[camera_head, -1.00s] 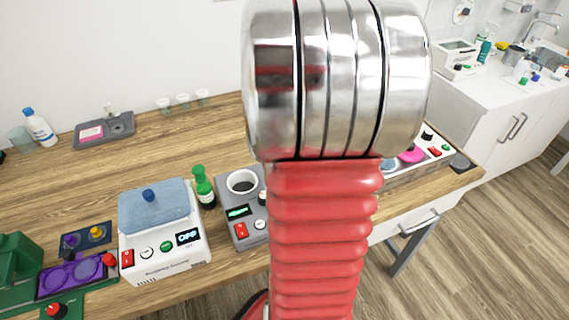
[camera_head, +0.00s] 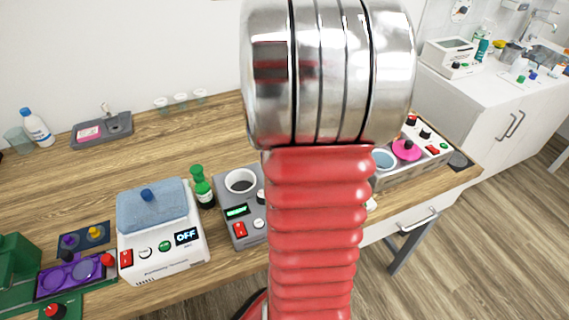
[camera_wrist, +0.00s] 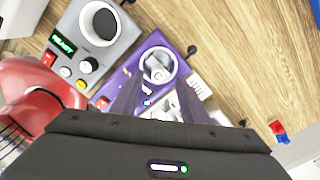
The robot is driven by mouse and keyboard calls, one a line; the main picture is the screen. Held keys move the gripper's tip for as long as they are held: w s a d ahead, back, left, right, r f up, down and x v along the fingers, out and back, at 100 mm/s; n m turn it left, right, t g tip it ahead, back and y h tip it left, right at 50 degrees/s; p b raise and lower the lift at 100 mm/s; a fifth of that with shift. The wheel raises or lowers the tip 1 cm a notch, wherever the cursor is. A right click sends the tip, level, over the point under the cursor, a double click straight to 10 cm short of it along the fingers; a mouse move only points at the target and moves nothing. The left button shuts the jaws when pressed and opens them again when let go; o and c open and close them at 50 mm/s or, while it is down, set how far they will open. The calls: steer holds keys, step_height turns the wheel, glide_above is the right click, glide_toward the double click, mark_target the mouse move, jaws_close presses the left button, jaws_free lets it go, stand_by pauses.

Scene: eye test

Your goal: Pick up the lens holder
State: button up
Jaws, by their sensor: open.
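I cannot tell for certain which thing is the lens holder. A purple frame with two round lens-like discs (camera_head: 75,275) lies on a green device at the left of the table in the head view, and may be it. In the wrist view my gripper (camera_wrist: 157,88) is open. Its two dark fingers reach over a purple device (camera_wrist: 131,72) with a round ring that has something clear or metallic in it. A pale, shiny object shows around the fingers, partly hidden. The head view does not show my gripper; my red arm blocks the middle.
A white scale (camera_head: 165,255), a green bottle (camera_head: 202,188) and a grey device with a dark-filled cup (camera_head: 234,210) stand on the wooden table (camera_head: 60,190). The grey device also shows in the wrist view (camera_wrist: 75,55). A pink disc (camera_head: 407,150) sits at right.

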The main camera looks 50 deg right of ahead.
steer(key=shift+s+a+f, duration=0.1)
steer(key=shift+a+f, duration=0.05)
steer(key=shift+f, duration=2.45)
jaws_close()
